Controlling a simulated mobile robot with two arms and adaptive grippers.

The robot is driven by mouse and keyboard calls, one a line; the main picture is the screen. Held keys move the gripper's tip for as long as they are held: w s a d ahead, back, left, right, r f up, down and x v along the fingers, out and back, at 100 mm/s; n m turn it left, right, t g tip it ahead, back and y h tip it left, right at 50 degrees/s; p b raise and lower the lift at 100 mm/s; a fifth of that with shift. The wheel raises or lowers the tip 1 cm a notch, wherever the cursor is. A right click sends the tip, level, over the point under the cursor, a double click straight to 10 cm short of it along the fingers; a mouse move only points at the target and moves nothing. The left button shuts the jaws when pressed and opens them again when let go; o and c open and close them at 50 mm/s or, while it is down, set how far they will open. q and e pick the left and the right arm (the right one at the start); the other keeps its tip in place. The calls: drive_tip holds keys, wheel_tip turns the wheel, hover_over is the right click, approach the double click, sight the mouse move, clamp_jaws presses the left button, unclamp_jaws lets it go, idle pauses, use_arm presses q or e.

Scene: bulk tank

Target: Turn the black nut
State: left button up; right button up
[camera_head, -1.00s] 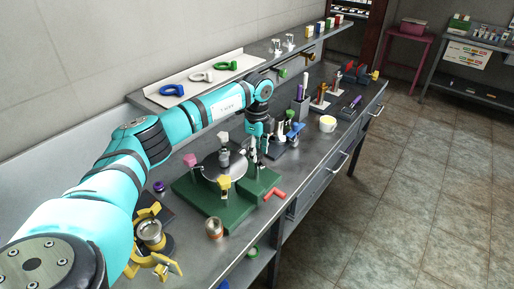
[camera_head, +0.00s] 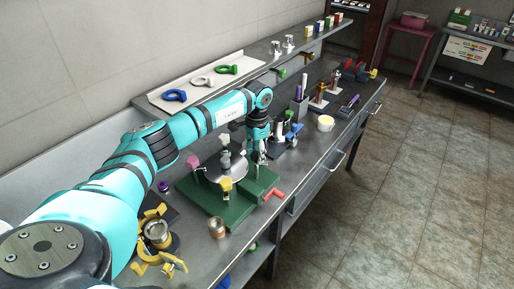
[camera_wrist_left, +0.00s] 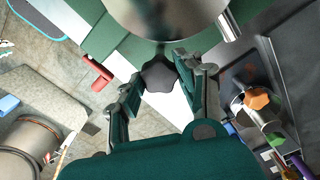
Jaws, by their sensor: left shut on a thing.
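The black nut (camera_wrist_left: 158,75) is a dark, lobed knob at the edge of a round metal disc (camera_wrist_left: 160,14) in the left wrist view. My left gripper (camera_wrist_left: 161,70) has its fingers on either side of the nut and is shut on it. In the head view the left gripper (camera_head: 257,157) points down at the far right side of the green fixture (camera_head: 235,214), and it hides the black nut there. Pink (camera_head: 193,162), yellow (camera_head: 226,185) and pale (camera_head: 224,140) knobs stand around the disc. My right gripper is not in view.
A red handle (camera_head: 273,194) sticks out at the fixture's front right. A small can (camera_head: 217,227) and a yellow clamp holder (camera_head: 152,268) stand nearer. A white-topped cup (camera_head: 325,123) and tool holders stand farther along the bench. A shelf (camera_head: 268,63) runs above along the wall.

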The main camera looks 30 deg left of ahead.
use_arm(q)
drive_tip(key=shift+w+r+n+p, duration=0.15)
drive_tip(key=shift+r+n+p, duration=0.05)
drive_tip(key=shift+n+p, duration=0.9)
drive_tip(key=o, duration=0.9)
drive_tip(key=shift+o, duration=1.2)
drive_tip(key=shift+f, duration=0.15)
wheel_tip(320, 180, up, 12)
